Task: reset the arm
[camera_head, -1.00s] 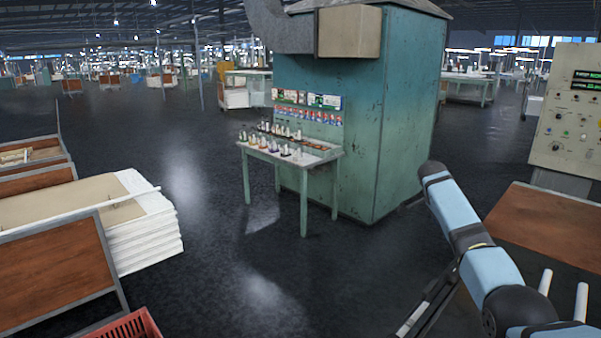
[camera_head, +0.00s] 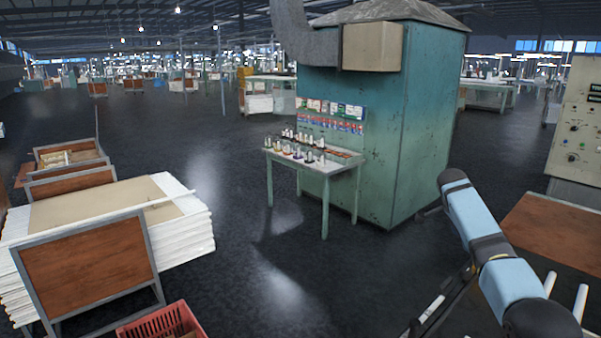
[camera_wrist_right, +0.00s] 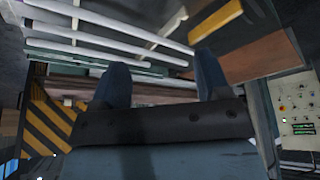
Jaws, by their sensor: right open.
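My right arm (camera_head: 480,240) reaches in from the lower right of the head view, bent, with light blue links and black joints. My right gripper (camera_wrist_right: 160,72) shows in the right wrist view with its two dark blue fingers spread apart. It is open, and nothing is between the fingers. White tubes (camera_wrist_right: 112,16) cross the wrist view beyond the fingers. I cannot tell their distance from the gripper. My left arm and left gripper are in neither view.
A green cabinet (camera_head: 430,120) stands in the middle, with a small table (camera_head: 343,165) of bottles before it. A control panel (camera_head: 578,140) and brown tabletop (camera_head: 555,235) are right. Stacked white sheets (camera_head: 185,235) and a red crate (camera_head: 150,326) are left. Open floor (camera_head: 235,240) lies between.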

